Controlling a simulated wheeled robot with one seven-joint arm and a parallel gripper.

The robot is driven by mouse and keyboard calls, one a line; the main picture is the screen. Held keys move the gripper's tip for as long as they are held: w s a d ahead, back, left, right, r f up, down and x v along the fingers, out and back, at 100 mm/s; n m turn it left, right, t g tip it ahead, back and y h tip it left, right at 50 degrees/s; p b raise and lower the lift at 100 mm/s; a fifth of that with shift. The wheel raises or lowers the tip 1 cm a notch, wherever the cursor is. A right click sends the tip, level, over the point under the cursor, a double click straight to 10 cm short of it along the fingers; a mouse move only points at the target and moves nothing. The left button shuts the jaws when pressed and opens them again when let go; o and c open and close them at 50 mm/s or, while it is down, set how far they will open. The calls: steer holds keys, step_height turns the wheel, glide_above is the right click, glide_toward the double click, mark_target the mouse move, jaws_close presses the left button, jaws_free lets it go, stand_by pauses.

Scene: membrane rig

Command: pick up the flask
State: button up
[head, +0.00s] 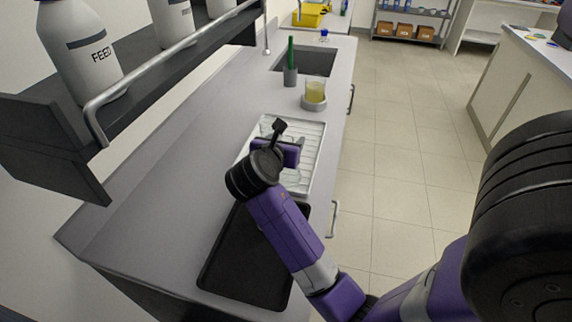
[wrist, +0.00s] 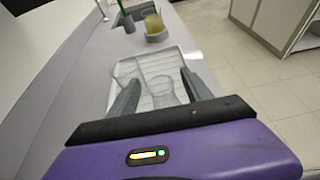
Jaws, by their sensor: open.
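A clear glass flask (wrist: 161,92) is on the white ribbed tray (wrist: 176,54), seen between my fingers in the wrist view. It is see-through, so its outline is faint. My gripper (wrist: 160,88) is open, with one dark finger on each side of the flask; I cannot tell whether either touches it. In the head view my gripper (head: 291,146) is over the white tray (head: 314,165), and the wrist hides much of what lies there.
Another clear glass piece (wrist: 124,70) is left of my left finger. Beyond the tray stand a beaker of yellow liquid (head: 315,90) on a grey base, a grey cup (head: 290,77) holding something green, and a sink (head: 322,62). A black tray (head: 245,262) is nearer; a shelf rail (head: 170,52) runs along the left.

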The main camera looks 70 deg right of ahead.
steer(key=shift+x, duration=1.45)
steer(key=shift+c, duration=0.2)
jaws_close()
